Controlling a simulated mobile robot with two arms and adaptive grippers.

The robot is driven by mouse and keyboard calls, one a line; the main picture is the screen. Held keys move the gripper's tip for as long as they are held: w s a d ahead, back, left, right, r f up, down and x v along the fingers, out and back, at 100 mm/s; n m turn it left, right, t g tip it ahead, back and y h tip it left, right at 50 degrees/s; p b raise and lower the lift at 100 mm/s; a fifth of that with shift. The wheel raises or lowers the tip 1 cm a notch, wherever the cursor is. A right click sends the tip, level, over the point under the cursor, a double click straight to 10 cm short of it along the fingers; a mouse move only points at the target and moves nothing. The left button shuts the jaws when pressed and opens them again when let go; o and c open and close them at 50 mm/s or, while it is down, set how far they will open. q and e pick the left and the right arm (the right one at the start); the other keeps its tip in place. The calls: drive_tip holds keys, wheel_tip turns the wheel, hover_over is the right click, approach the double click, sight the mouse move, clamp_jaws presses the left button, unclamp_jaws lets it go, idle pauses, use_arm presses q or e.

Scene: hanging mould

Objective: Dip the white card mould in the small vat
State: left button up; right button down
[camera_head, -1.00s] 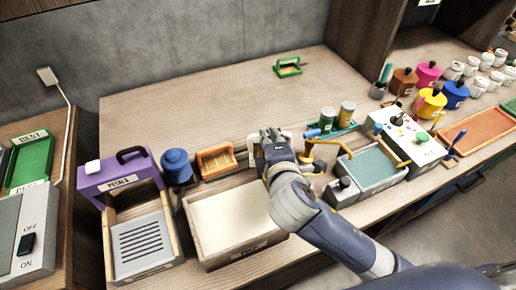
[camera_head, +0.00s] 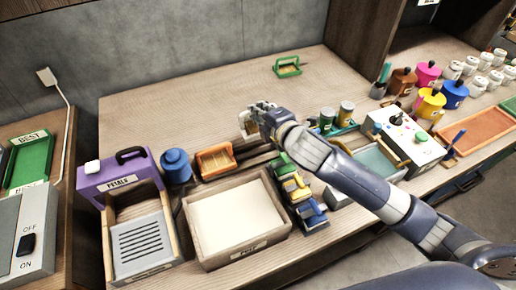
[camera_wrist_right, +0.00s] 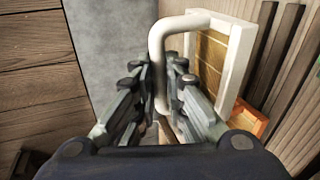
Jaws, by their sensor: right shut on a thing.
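My right gripper (camera_head: 262,122) reaches over the table from the right, above and behind the small tools. In the right wrist view my gripper (camera_wrist_right: 163,90) is shut on the white handle of the card mould. The mould (camera_wrist_right: 226,60) has a white frame and a tan mesh face, and stands tilted beyond the fingers. In the head view it is mostly hidden by the gripper. A wooden vat of creamy white pulp (camera_head: 203,254) stands at the front. A smaller basin of teal liquid (camera_head: 376,160) stands at the right, partly behind my arm. I cannot tell which is the small vat.
An orange mould (camera_head: 216,160) and a blue jar (camera_head: 175,165) stand behind the pulp vat. A green mould (camera_head: 288,68) lies at the back. A purple-fronted box (camera_head: 120,175) is at left, and a row of coloured tools (camera_head: 296,188) right of the vat. The back middle is clear.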

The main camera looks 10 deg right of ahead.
wheel_tip(320, 180, down, 5)
drive_tip(key=shift+r, duration=0.1)
wheel_tip(320, 180, down, 5)
drive_tip(key=shift+r+p, duration=0.15)
drive_tip(key=shift+p, duration=0.2)
drive_tip(key=c, duration=1.7)
unclamp_jaws()
drive_tip(key=shift+o, duration=0.2)
